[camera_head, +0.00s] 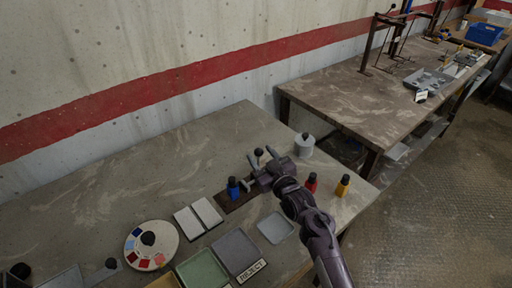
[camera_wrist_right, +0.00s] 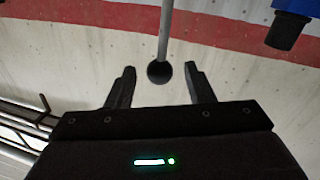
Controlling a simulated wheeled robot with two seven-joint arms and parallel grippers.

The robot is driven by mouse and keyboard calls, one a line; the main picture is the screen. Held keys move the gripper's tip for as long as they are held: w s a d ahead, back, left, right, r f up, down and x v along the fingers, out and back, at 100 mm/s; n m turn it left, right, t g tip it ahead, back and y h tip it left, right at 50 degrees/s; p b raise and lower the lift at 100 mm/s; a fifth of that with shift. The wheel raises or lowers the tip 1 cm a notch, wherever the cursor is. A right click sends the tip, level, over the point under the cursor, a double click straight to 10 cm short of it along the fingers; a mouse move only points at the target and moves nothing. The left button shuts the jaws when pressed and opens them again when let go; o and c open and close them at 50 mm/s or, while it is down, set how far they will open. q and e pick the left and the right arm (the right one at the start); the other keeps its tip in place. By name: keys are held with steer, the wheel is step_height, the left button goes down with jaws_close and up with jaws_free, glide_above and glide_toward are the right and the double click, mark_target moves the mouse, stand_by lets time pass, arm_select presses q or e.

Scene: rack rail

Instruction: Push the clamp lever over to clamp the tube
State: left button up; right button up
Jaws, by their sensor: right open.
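My right gripper (camera_head: 262,160) is open over the workbench, with its arm coming in from the lower right. The clamp lever shows in the right wrist view as a thin grey rod (camera_wrist_right: 165,28) ending in a black ball knob (camera_wrist_right: 159,72). The knob lies between the two open fingertips (camera_wrist_right: 160,85), with a visible gap on each side. In the head view the dark knob (camera_head: 258,152) shows between the fingers. A dark base plate (camera_head: 228,204) lies under the gripper, which hides much of the clamp. I cannot make out the tube clearly. My left gripper is not in view.
A blue bottle (camera_head: 233,188) stands close left of the gripper; red (camera_head: 311,183) and yellow (camera_head: 343,186) ones stand right. A white cylinder (camera_head: 304,147) stands behind. Trays, including a grey one (camera_head: 236,250), and a round palette (camera_head: 150,262) lie in front. The bench's back left is clear.

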mark_target(256, 149)
steer(key=shift+x, duration=2.1)
jaws_close()
